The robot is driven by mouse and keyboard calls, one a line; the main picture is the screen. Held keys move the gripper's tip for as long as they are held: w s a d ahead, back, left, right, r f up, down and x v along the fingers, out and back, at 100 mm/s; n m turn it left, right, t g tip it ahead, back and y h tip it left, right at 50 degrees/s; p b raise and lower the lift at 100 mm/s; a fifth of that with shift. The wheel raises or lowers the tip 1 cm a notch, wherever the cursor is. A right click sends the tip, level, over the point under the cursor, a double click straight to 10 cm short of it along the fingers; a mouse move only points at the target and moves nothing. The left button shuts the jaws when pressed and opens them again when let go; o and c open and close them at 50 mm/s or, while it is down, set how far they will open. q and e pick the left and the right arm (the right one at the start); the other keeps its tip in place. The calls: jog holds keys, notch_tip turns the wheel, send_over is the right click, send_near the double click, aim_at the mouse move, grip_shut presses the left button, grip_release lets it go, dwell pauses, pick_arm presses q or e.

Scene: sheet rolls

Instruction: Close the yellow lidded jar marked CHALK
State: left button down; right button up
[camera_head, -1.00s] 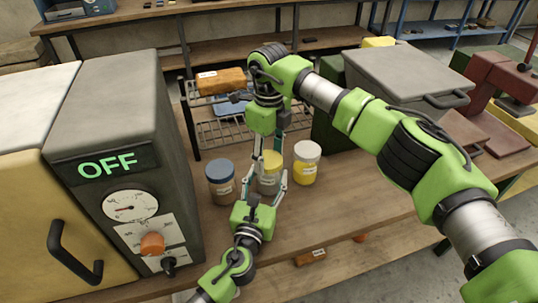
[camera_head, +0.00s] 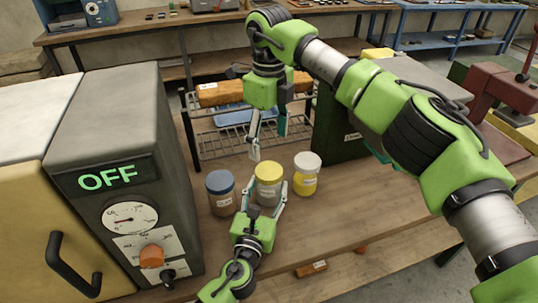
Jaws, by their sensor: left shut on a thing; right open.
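The jar with the yellow lid (camera_head: 269,170) stands upright on the bench, the middle one of three jars. Its pale label is too small to read. The yellow lid sits on its top and looks level; I cannot tell how tightly it is seated. My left gripper (camera_head: 268,192) is shut on this jar from the front, with a finger on either side of its body. My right gripper (camera_head: 268,138) is open and empty, above and behind the jar, apart from the lid.
A blue-lidded jar (camera_head: 220,190) stands close left, and a white-lidded jar with yellow contents (camera_head: 306,175) close right. Behind is a wire rack (camera_head: 212,147) with an orange block (camera_head: 220,93) and a blue tray (camera_head: 235,115). A grey machine reading OFF (camera_head: 120,150) stands left. The bench front right is clear.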

notch_tip(320, 180, up, 3)
jog(key=shift+f, duration=0.15)
pick_arm(q)
jog(key=c, duration=0.8)
grip_release()
jog(key=shift+c, duration=0.2)
jog(key=v, duration=1.2)
